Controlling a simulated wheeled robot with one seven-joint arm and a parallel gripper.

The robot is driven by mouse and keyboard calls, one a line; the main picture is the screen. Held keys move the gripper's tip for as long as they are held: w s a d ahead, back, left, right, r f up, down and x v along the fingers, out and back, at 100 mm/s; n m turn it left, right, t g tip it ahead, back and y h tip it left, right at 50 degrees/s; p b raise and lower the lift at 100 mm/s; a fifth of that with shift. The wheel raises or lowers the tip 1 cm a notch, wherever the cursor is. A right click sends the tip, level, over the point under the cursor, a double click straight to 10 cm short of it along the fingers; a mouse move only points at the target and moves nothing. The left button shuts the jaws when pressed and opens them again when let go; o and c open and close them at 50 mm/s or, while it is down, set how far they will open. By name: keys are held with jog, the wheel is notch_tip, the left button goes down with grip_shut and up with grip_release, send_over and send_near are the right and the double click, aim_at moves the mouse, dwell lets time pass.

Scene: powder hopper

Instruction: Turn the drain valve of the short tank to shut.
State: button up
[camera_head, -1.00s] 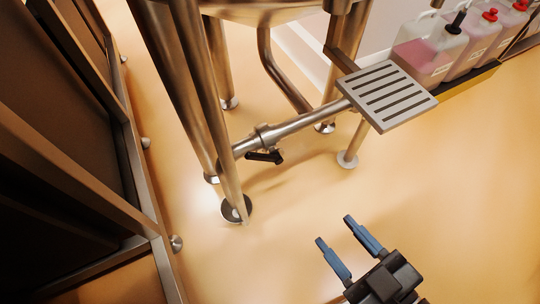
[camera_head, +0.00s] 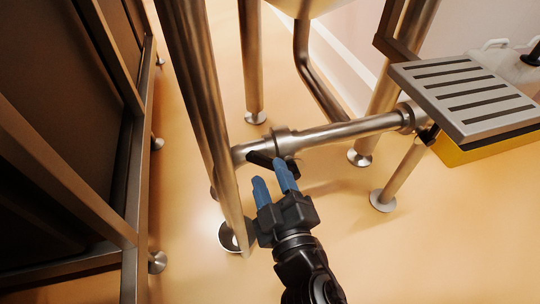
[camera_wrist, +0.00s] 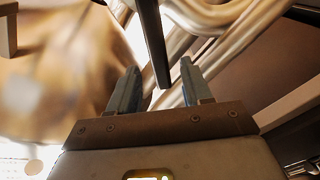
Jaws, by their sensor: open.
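The drain pipe (camera_head: 340,133) of the steel tank (camera_head: 300,6) runs low between the tank's legs. Its valve has a black lever handle (camera_head: 261,160) under a steel collar (camera_head: 285,141). My gripper (camera_head: 268,173) is open, its blue fingers up at the lever in the head view and partly covering it. In the wrist view the black lever (camera_wrist: 153,40) comes down from the top edge, its end in the gap between my two fingers (camera_wrist: 159,78). The fingers are not closed on it. Contact with either finger cannot be told.
A steel tank leg (camera_head: 205,120) stands just left of my gripper. A slotted grey shelf (camera_head: 468,95) juts out at the right, with a white jug (camera_head: 505,62) behind it. A dark cabinet frame (camera_head: 125,180) stands at the left. The floor at lower right is clear.

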jog(key=x, duration=0.7)
jog(key=shift+w, duration=0.1)
jog(key=shift+c, duration=0.3)
grip_shut()
